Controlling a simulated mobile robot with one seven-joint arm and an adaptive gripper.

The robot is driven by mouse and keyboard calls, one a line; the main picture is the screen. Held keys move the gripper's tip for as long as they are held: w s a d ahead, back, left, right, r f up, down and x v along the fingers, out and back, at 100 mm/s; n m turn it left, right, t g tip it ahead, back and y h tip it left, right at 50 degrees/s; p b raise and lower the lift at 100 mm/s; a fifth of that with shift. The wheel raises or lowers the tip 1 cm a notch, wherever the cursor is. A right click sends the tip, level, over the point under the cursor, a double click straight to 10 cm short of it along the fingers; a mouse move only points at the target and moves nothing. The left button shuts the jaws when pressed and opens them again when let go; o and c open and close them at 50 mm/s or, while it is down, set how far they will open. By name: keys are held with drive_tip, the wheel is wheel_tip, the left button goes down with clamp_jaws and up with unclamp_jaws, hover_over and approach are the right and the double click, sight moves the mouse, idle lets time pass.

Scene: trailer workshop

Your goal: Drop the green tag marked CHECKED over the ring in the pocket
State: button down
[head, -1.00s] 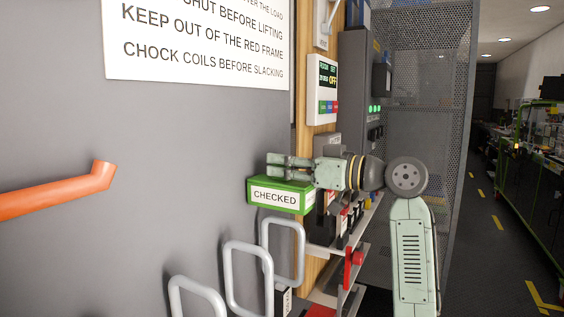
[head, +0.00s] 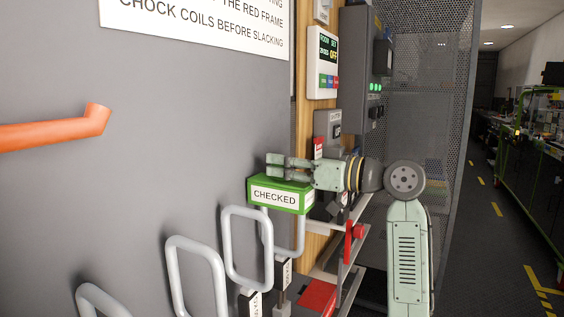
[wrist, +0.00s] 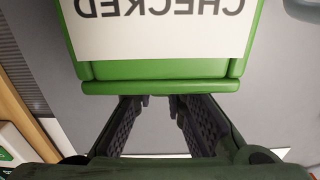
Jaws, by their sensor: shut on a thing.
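The green tag (head: 281,205) with a white CHECKED label is held in my gripper (head: 276,166). My gripper is shut on the tag's upper edge, and the tag hangs below the fingers. In the wrist view the tag (wrist: 160,87) is close, its lettering upside down, with the dark fingers (wrist: 160,112) meeting at its green edge. Several grey rings stand in a row in the head view. One ring (head: 301,236) is directly below the tag and partly hidden by it; another ring (head: 226,243) is just left. Whether the tag touches a ring, and which pocket is meant, I cannot tell.
An orange bar (head: 50,132) sticks out at left from the grey panel (head: 190,130). A wooden post (head: 307,110), a switch box (head: 328,126) and a red-knobbed lever (head: 356,231) stand near my arm. Small labelled blocks (head: 250,303) sit below the rings. An aisle is open at right.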

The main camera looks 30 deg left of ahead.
drive_tip(key=shift+f, duration=0.25)
drive_tip(key=c, duration=1.5)
unclamp_jaws()
drive_tip(key=shift+c, duration=0.2)
drive_tip(key=shift+d, duration=0.15)
drive_tip(key=d, duration=1.1)
drive_tip(key=shift+w+d, duration=0.35)
drive_tip(key=shift+d, duration=0.05)
